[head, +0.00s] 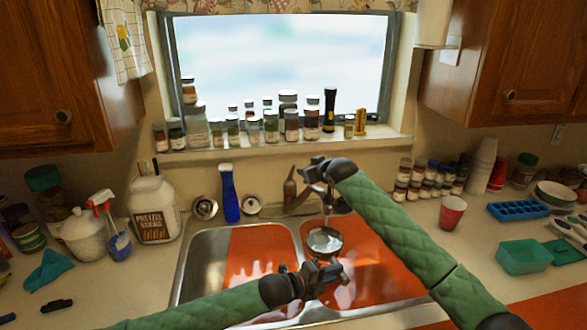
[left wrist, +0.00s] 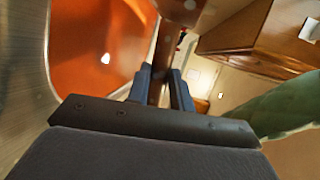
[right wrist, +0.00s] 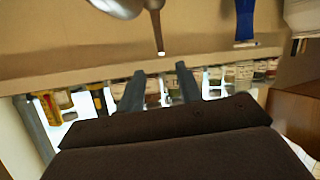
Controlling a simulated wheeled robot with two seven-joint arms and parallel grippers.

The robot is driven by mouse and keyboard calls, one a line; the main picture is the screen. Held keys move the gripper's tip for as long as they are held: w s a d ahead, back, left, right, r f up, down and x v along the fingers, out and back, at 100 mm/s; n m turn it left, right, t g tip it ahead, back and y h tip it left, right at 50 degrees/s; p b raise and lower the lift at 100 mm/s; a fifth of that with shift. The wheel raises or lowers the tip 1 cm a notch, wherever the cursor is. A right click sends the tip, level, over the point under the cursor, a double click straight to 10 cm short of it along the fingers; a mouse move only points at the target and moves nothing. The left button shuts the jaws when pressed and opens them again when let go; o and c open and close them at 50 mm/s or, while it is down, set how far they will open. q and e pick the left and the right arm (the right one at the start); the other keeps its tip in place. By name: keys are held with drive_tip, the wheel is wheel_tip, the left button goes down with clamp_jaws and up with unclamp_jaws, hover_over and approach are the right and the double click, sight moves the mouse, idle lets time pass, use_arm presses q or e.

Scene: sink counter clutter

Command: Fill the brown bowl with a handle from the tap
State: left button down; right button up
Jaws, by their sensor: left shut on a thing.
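The brown bowl (head: 324,240) is in the head view over the sink's right basin, below the tap (head: 292,196). Its inside looks grey and shiny, like water. A thin pale stream shows above it. My left gripper (head: 325,272) is shut on the bowl's brown handle; in the left wrist view the handle (left wrist: 160,62) is between the fingers, with part of the bowl (left wrist: 182,10) above. My right gripper (head: 310,168) is by the tap, partly hiding it. In the right wrist view its fingers (right wrist: 158,84) are apart and empty, with a brown tap part (right wrist: 157,28) beyond them.
Several jars line the windowsill (head: 230,148). A red cup (head: 452,212) and green tray (head: 522,256) are on the right counter; a white jug (head: 153,208) is on the left.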

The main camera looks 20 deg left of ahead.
sight(293, 171)
drive_tip(key=x, duration=1.1)
drive_tip(key=shift+w+a+f, duration=0.2)
drive_tip(key=shift+w+f, duration=0.05)
clamp_jaws()
